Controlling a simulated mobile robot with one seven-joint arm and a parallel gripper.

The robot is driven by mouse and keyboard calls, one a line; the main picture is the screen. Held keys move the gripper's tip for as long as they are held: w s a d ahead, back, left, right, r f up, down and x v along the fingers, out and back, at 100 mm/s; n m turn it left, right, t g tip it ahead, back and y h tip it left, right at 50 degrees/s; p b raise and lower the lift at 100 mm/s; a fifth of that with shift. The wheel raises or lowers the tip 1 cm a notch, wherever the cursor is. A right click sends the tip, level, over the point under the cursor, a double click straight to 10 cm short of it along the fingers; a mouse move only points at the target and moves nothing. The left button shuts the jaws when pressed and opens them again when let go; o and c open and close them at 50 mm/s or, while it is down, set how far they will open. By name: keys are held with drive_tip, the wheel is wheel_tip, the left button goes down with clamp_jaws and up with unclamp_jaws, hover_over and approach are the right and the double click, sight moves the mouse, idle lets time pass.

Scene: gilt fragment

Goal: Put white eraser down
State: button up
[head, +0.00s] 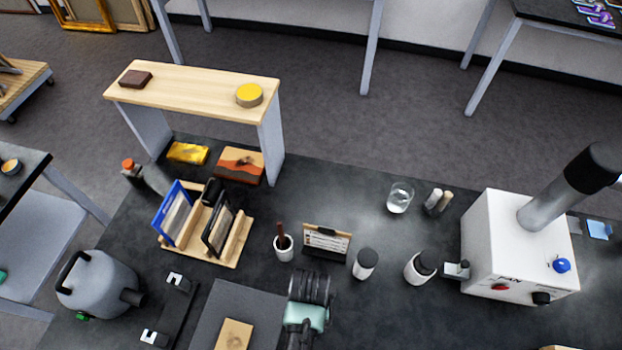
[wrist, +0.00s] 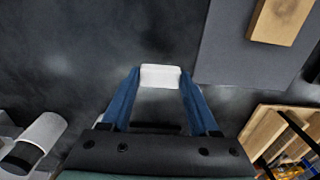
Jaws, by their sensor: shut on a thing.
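The white eraser (wrist: 160,75) shows in the wrist view between the tips of my gripper (wrist: 159,84). The two blue fingers are shut on its sides, and it sticks out a little past them. It is over the dark tabletop (wrist: 75,60); I cannot tell whether it touches the surface. In the head view my gripper (head: 301,318) is at the bottom middle, right of the grey mat (head: 205,312). The fingertips and the eraser are hidden there by my wrist.
A wooden block (head: 234,334) lies on the mat. A wooden rack (head: 237,243), a cup with a brush (head: 284,251), a small sign (head: 326,243) and white jars (head: 364,266) stand around my gripper. A white machine (head: 505,245) is at the right. Dark table beside the mat is bare.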

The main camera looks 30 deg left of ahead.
drive_tip(key=shift+f, duration=2.2)
drive_tip(key=shift+f, duration=0.1)
drive_tip(key=shift+f, duration=0.15)
drive_tip(key=o, duration=1.2)
wheel_tip(320, 180, up, 13)
drive_tip(key=shift+f, duration=0.2)
drive_tip(key=shift+w, duration=0.1)
